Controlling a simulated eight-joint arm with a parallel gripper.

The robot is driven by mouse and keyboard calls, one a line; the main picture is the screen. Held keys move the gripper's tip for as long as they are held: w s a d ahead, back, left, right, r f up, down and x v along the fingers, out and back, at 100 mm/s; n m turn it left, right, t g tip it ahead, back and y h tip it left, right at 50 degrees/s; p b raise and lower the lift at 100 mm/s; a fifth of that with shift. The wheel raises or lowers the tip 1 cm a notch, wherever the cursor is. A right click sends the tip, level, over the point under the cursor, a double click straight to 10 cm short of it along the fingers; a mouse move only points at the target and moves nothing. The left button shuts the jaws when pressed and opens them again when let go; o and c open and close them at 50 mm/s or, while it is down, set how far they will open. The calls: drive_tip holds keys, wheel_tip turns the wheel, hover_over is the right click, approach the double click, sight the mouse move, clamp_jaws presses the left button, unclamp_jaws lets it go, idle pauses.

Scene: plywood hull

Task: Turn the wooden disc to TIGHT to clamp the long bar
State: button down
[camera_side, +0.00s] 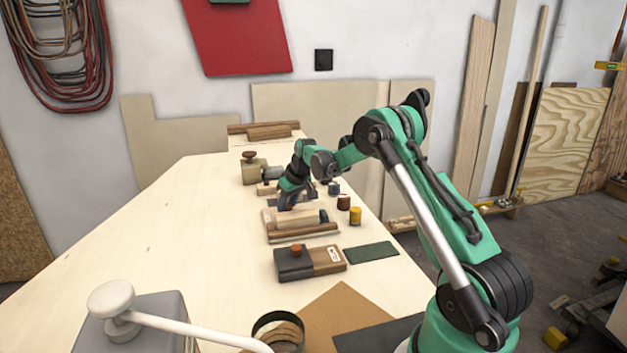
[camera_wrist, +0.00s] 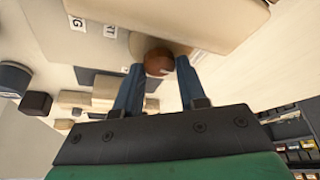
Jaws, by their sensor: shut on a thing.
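My gripper (camera_wrist: 155,75) has its two blue fingers closed on a round reddish-brown wooden disc (camera_wrist: 158,62) in the wrist view. The disc sits against a pale block (camera_wrist: 215,22). Small white labels with black letters show beside it, cut off or too small to read fully. In the side view my gripper (camera_side: 287,203) is low over the workbench, near the middle of the row of fixtures, and the held disc is hidden there. I cannot tell for sure which piece is the long bar.
A pale and brown wooden fixture (camera_side: 300,238) stands just nearer than my gripper. Nearer still are a dark and brown block with an orange knob (camera_side: 296,249) and a green mat (camera_side: 371,252). A yellow cylinder (camera_side: 355,216) stands at right. The left of the bench (camera_side: 150,240) is clear.

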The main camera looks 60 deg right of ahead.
drive_tip(key=shift+n, duration=0.6)
drive_tip(key=shift+y, duration=0.3)
drive_tip(key=c, duration=0.8)
unclamp_jaws()
drive_tip(key=shift+v, duration=2.75)
